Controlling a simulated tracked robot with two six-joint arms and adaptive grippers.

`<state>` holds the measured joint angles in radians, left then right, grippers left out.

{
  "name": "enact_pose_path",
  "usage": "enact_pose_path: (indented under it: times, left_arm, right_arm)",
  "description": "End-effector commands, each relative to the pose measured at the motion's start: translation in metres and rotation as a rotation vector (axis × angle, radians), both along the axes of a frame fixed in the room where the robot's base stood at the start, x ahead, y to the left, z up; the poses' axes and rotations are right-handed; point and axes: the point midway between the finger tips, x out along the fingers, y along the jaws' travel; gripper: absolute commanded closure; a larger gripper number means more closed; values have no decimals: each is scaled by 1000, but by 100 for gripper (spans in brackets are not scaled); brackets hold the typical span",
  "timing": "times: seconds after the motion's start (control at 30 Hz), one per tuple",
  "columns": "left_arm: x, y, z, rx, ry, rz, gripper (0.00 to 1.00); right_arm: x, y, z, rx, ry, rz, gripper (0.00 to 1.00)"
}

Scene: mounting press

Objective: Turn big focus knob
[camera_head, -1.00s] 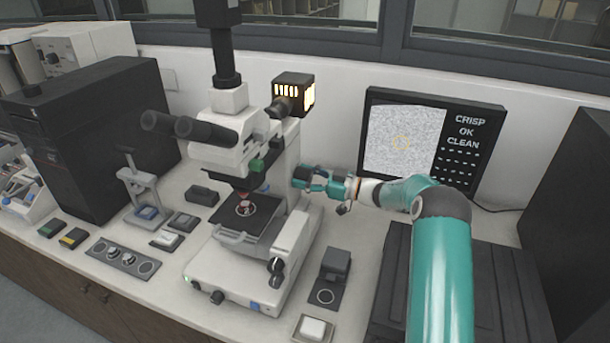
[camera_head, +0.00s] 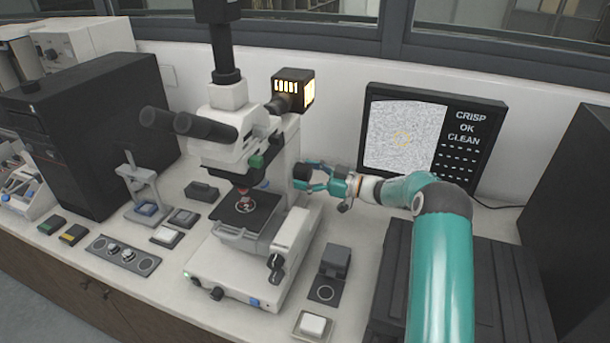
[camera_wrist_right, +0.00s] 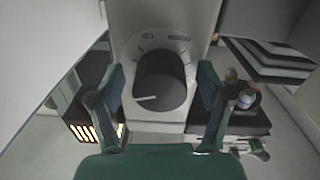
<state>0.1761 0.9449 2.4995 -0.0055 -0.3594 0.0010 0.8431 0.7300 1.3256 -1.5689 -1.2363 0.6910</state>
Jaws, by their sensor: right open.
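The big focus knob (camera_wrist_right: 160,80) is a dark round knob with a white pointer mark, set on a pale plate with a scale on the side of the microscope. It also shows in the head view as a dark disc (camera_head: 303,171) on the right side of the white microscope (camera_head: 272,222). My right gripper (camera_head: 312,178) reaches in from the right with its teal fingers at the knob. In the right wrist view my right gripper (camera_wrist_right: 160,95) is open, with one finger on each side of the knob. Small gaps seem to show between fingers and knob. My left gripper is out of view.
The lamp housing (camera_head: 293,90) glows behind and above the knob. A monitor (camera_head: 425,138) reading "CRISP OK CLEAN" stands behind my right arm. A dark box-shaped device (camera_head: 334,262) stands on the bench to the right of the microscope. Bench between them is narrow.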

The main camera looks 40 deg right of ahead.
Motion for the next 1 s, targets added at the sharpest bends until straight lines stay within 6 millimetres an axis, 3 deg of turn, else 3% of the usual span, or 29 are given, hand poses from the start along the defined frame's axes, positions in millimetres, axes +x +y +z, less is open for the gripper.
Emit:
enact_pose_path:
  times: [0.6, 1.0]
  left_arm:
    - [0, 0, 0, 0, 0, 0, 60]
    - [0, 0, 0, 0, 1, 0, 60]
  right_arm:
    - [-93, -46, -1, 0, 3, -3, 22]
    - [-104, -50, -1, 0, 2, 0, 22]
